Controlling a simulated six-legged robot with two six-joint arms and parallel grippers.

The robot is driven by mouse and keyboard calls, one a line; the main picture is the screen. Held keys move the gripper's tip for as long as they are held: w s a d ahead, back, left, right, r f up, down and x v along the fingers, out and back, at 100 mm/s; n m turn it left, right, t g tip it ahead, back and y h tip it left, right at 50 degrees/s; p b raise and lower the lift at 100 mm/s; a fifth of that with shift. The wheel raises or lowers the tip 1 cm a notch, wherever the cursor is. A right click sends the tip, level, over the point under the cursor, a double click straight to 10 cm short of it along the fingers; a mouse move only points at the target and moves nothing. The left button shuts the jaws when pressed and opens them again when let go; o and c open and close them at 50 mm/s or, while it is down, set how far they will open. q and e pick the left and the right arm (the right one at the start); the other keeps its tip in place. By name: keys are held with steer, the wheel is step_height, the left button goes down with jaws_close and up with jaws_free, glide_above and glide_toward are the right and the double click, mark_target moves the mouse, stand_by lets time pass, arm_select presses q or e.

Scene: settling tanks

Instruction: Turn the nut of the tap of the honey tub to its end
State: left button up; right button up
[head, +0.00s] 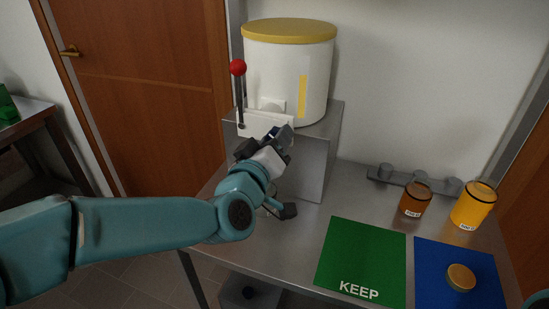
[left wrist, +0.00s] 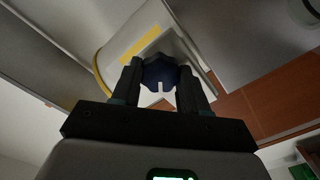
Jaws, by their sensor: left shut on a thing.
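The honey tub (head: 288,75) is white with a yellow lid and a yellow sight strip. It stands on a grey metal stand (head: 322,165) at the back of the table. A dark blue lobed nut (left wrist: 160,72) shows in the left wrist view at the tub's tap. My left gripper (left wrist: 159,85) is shut on the nut, one finger on each side. In the head view the left gripper (head: 276,140) is in front of the tub's base and hides most of the tap. A lever with a red ball (head: 238,67) stands upright left of it. My right gripper is out of view.
A green KEEP mat (head: 362,260) and a blue mat (head: 431,290) lie on the steel table, with a round lid (head: 461,277) on the blue one. A brown jar (head: 414,202) and a yellow jar (head: 473,207) stand behind, near a grey rack (head: 394,179).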

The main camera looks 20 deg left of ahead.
arm_select(q)
steer(key=shift+n+b, duration=3.25)
steer(key=shift+n, duration=0.45)
steer(key=o, duration=1.1)
steer(key=shift+c, duration=0.2)
steer(key=shift+s, duration=0.1)
steer(key=s+p, duration=0.2)
steer(key=s, duration=1.4)
steer(key=shift+a, duration=0.3)
